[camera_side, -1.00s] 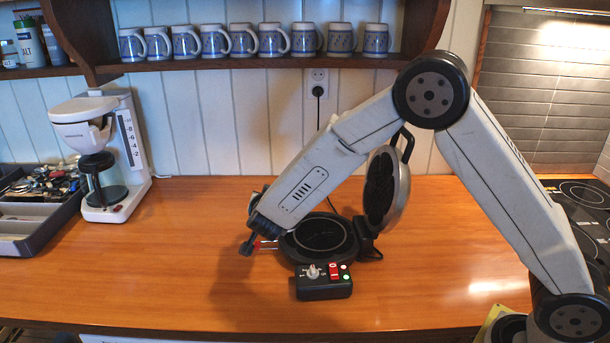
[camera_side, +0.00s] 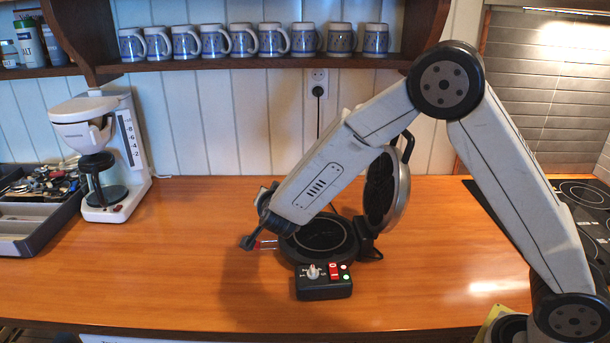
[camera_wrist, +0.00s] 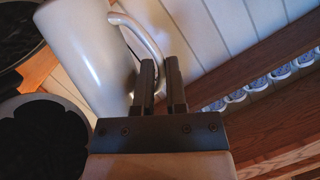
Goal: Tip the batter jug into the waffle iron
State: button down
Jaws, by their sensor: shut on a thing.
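A white jug (camera_wrist: 85,50) with a loop handle fills the upper left of the wrist view. My gripper (camera_wrist: 160,62) is shut on its handle. The jug is hidden behind my arm in the side view, so its exact tilt and any batter cannot be made out. The waffle iron (camera_side: 300,257) stands open on the counter, its round lid (camera_side: 400,203) raised on the right. In the side view the end of my arm is beside and partly over the left of the iron. Dark round plates of the iron (camera_wrist: 40,140) show at the left of the wrist view.
The iron's control box (camera_side: 323,289) sits in front of it. A white coffee maker (camera_side: 117,150) and a utensil tray (camera_side: 45,245) stand at the left. Several mugs line the wall shelf (camera_side: 250,64). The counter's left middle is clear; a cooktop (camera_side: 590,215) lies at the right.

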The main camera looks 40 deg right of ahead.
jog(key=shift+s+d+r+m+t+y, duration=0.2)
jog(key=shift+s+d+r+m+t, duration=0.15)
jog(key=shift+s+d+m, duration=0.2)
jog(key=shift+s+d+r+m+t+y, duration=0.25)
jog(key=shift+s+d+r+m, duration=0.15)
jog(key=shift+m, duration=0.25)
jog(key=shift+s+d+m+t, duration=0.15)
jog(key=shift+m+t, duration=0.25)
jog(key=shift+m, duration=0.4)
jog(key=shift+d, duration=0.1)
dwell(1.1)
jog(key=shift+s+d+f+m+t+y, duration=0.1)
jog(key=shift+s+d+m+t+y, duration=0.2)
jog(key=shift+m+t, duration=0.55)
dwell(3.9)
